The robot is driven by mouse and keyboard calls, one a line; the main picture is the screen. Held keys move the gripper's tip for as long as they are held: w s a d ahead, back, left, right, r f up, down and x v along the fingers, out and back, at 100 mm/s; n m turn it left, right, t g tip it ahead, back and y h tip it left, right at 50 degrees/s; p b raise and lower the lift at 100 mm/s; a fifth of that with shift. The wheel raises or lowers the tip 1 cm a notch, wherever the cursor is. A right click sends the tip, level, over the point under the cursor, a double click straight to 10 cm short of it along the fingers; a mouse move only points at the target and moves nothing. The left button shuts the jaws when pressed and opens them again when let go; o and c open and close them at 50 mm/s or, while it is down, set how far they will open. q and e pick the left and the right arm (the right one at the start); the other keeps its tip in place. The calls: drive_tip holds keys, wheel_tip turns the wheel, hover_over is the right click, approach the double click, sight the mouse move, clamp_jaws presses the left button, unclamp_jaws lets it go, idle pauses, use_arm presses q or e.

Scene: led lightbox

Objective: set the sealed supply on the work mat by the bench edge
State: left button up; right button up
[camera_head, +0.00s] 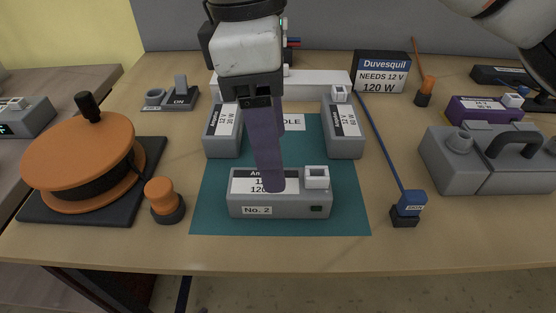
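A grey supply marked "No. 2" (285,208) lies on the front part of the teal work mat (347,220), near the bench's front edge. Its top has a partly covered white label and a white socket. My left gripper (273,187) reaches down from the top, its purple finger at the top of this supply. Only one finger shows clearly, so its opening and grip cannot be told. Two more grey labelled supplies stand behind, one at left (222,132) and one at right (343,132). My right gripper (543,102) is partly cut off at the right edge.
An orange reel (80,150) and an orange knob (163,196) are at left. A blue-ended rod (390,157) lies right of the mat. A grey handled case (485,160), a purple supply (485,108) and a "Duvesquil" sign (381,72) stand farther right and back.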

drive_tip(key=shift+a+r+p, duration=0.15)
drive_tip(key=shift+r+p, duration=0.05)
drive_tip(key=shift+r, duration=0.8)
drive_tip(key=shift+a+r+p, duration=0.1)
drive_tip(key=shift+r+p, duration=0.1)
drive_tip(key=shift+r, duration=0.8)
